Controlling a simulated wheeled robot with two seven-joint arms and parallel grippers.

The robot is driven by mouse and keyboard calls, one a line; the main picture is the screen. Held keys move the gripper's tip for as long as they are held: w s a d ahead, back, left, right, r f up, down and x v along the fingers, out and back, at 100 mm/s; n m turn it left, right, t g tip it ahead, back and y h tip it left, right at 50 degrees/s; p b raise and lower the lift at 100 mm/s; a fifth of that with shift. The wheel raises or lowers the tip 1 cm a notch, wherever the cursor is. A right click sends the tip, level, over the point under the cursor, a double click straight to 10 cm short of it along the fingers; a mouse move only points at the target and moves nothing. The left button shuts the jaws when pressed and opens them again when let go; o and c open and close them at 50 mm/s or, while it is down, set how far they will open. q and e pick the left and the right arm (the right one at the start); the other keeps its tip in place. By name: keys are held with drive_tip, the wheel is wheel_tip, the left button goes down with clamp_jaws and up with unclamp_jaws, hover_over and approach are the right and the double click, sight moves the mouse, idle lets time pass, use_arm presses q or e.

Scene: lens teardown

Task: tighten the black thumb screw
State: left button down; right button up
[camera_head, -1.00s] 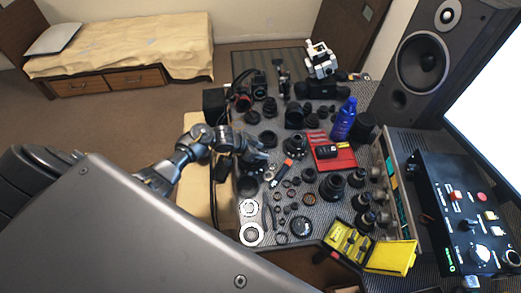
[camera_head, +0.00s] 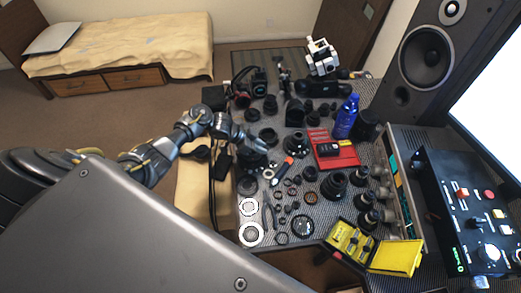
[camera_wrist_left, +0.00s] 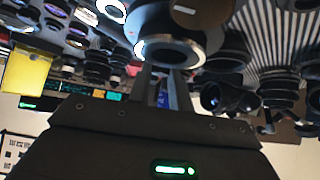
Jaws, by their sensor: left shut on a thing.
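My left gripper (camera_head: 262,142) reaches in from the left over the near-left part of the crowded table. In the left wrist view its two fingers (camera_wrist_left: 165,88) close in at a dark round part (camera_wrist_left: 172,50) with a bright ring edge. The gripper is shut on a dark part there, but the fingers' tips are partly hidden. I cannot make out the black thumb screw for certain among the many small black parts. My right gripper is not in view.
Black lenses and rings crowd the table around the gripper. Two pale rings (camera_head: 250,234) lie near the front left. A black control box (camera_head: 470,210) stands far right.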

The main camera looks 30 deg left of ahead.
use_arm(q)
drive_tip(key=c, duration=1.3)
unclamp_jaws()
drive_tip(key=shift+o, duration=0.2)
drive_tip(key=shift+r, duration=0.1)
drive_tip(key=b+v, duration=0.1)
drive_tip(key=v, duration=0.9)
drive_tip(key=shift+s+a+r, duration=0.2)
drive_tip(key=shift+s+a, duration=0.05)
